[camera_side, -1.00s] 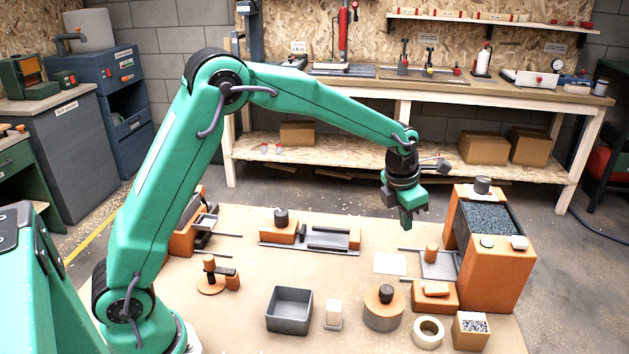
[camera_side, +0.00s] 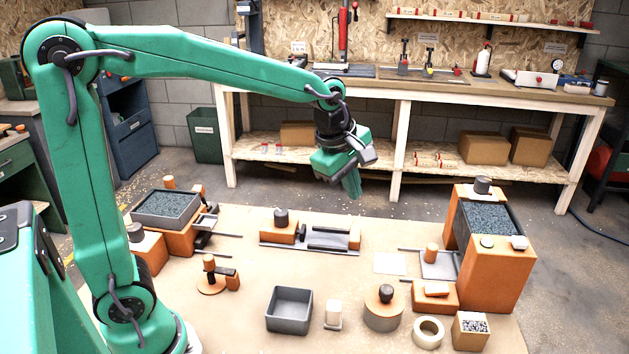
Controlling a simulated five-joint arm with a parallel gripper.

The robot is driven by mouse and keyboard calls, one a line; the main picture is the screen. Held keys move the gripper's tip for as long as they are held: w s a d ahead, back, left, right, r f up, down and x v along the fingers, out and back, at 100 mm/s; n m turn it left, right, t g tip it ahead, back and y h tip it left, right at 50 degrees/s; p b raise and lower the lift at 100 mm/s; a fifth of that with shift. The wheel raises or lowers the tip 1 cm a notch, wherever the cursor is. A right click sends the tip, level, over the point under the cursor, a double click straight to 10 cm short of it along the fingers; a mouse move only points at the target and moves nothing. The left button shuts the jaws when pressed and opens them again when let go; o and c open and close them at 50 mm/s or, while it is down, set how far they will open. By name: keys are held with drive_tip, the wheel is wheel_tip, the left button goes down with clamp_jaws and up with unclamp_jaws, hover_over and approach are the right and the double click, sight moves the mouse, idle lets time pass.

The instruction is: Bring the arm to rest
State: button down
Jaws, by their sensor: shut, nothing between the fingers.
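My gripper (camera_side: 352,186) hangs from the end of my green arm, high above the back edge of the work mat (camera_side: 350,253). It is shut and holds nothing. It touches none of the things on the mat. The arm reaches from its base at the left across the upper part of the view, with the wrist bent downward.
Below stand a grey-plated fixture (camera_side: 330,250), a grey bin (camera_side: 289,310), a round orange block (camera_side: 383,308) and a white ring (camera_side: 428,331). A tall orange box with grey granules (camera_side: 490,218) stands right, a similar tray (camera_side: 167,206) left. A workbench (camera_side: 420,85) runs behind.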

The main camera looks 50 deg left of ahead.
drive_tip(key=s+a+m, duration=0.1)
drive_tip(key=s+m, duration=0.8)
drive_tip(key=s+a+m+t, duration=0.1)
drive_tip(key=s+a+m, duration=0.1)
drive_tip(key=s+m, duration=0.8)
drive_tip(key=shift+s+a+r+t, duration=0.25)
drive_tip(key=shift+r+t, duration=0.05)
drive_tip(key=c, duration=2.1)
unclamp_jaws()
